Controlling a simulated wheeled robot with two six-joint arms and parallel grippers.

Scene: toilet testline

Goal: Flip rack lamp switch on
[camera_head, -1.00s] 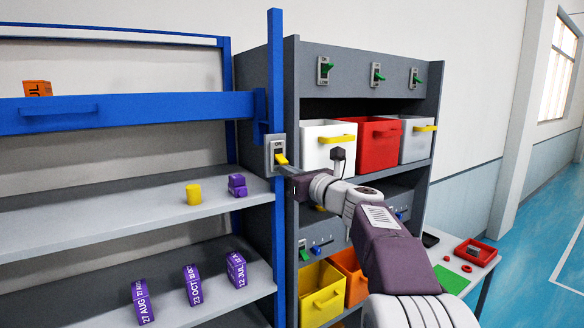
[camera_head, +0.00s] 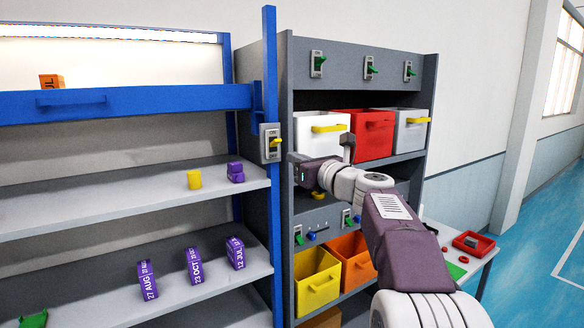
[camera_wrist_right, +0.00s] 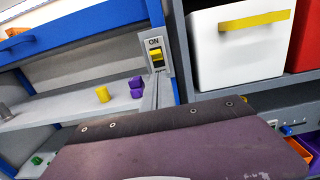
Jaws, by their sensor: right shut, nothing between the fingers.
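The rack lamp switch (camera_head: 270,143) is a grey plate on the blue post at the rack's right side. Its yellow lever (camera_head: 275,142) is tilted up. In the wrist view the switch (camera_wrist_right: 156,53) shows the word ON above its yellow lever. The lamp (camera_head: 120,34) along the top of the rack glows white. My right gripper (camera_head: 292,157) is shut and empty, just right of and below the switch. Its narrow shut fingers (camera_wrist_right: 151,95) point at the switch from below in the wrist view; whether they touch it I cannot tell. My left gripper is out of view.
A grey cabinet at the right has green-levered switches (camera_head: 370,67) above white (camera_head: 312,143) and red (camera_head: 374,135) bins close to my right arm. Yellow (camera_head: 316,285) and orange bins stand below. Rack shelves (camera_head: 120,201) hold a yellow cylinder (camera_head: 194,179) and purple blocks.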

